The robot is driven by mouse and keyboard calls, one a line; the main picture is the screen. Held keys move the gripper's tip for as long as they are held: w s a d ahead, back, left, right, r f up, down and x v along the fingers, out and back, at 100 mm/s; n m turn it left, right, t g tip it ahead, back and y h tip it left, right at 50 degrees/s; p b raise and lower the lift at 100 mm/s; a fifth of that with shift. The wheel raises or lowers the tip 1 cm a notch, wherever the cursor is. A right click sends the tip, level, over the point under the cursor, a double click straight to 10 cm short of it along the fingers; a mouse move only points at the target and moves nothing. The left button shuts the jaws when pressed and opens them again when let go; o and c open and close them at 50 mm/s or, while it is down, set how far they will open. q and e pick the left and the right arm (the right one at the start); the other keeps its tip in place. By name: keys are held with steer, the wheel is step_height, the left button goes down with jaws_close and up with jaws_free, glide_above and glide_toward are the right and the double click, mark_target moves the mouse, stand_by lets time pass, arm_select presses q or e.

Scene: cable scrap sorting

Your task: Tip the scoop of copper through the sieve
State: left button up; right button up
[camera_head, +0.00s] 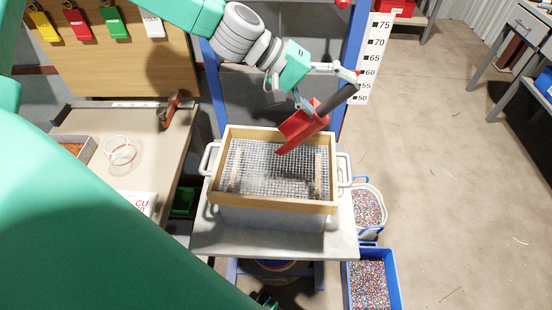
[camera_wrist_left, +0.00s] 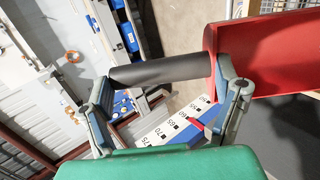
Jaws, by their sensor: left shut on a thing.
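A red scoop (camera_head: 299,129) with a dark grey handle (camera_head: 338,98) hangs tilted over the back right of the sieve. My left gripper (camera_head: 312,90) is shut on the scoop. In the left wrist view the gripper's fingers (camera_wrist_left: 168,95) lie at both ends of the handle, with the red scoop body (camera_wrist_left: 265,55) at the right. The inside of the scoop is not clear, so I cannot tell whether copper is in it. The wood-framed wire sieve (camera_head: 276,202) rests on a grey tub (camera_head: 270,218) with side handles. My right gripper is not in view.
The sieve stands on a pale bench (camera_head: 215,238). A white bucket (camera_head: 381,207) and a blue bin (camera_head: 395,285) of coloured granules stand right of it. A side table (camera_head: 140,175) at the left holds a tray (camera_head: 87,150) and wire coils (camera_head: 121,152). Floor at the right is mostly clear.

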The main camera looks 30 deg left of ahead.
mark_target(347, 99)
arm_select(q)
steer(key=shift+w+d+f+g+y+p, duration=0.2)
steer(key=shift+w+d+y+p, duration=0.15)
steer(key=shift+d+p, duration=0.35)
steer(key=shift+w+d+f+g+y+p, duration=0.15)
steer(key=shift+d+y+p, duration=0.3)
steer(key=shift+p, duration=0.6)
steer(key=shift+w+d+f+g+y+p, duration=0.1)
steer(key=shift+w+d+g+y+p, duration=0.15)
steer(key=shift+w+d+y+p, duration=0.45)
steer(key=shift+s+d+f+p, duration=0.2)
steer(key=shift+f+p, duration=0.1)
steer(key=shift+p, duration=0.4)
steer(key=shift+f, duration=0.15)
steer(key=d+y+p, duration=0.1)
steer(key=p, duration=0.1)
steer(key=w+d+f+g+y+p, duration=0.1)
steer(key=p, duration=0.1)
steer(key=w+d+f+g+y+p, duration=0.1)
steer(key=p, duration=0.1)
steer(key=shift+d+p, duration=0.2)
steer(key=shift+p, duration=0.15)
steer(key=shift+a, duration=0.1)
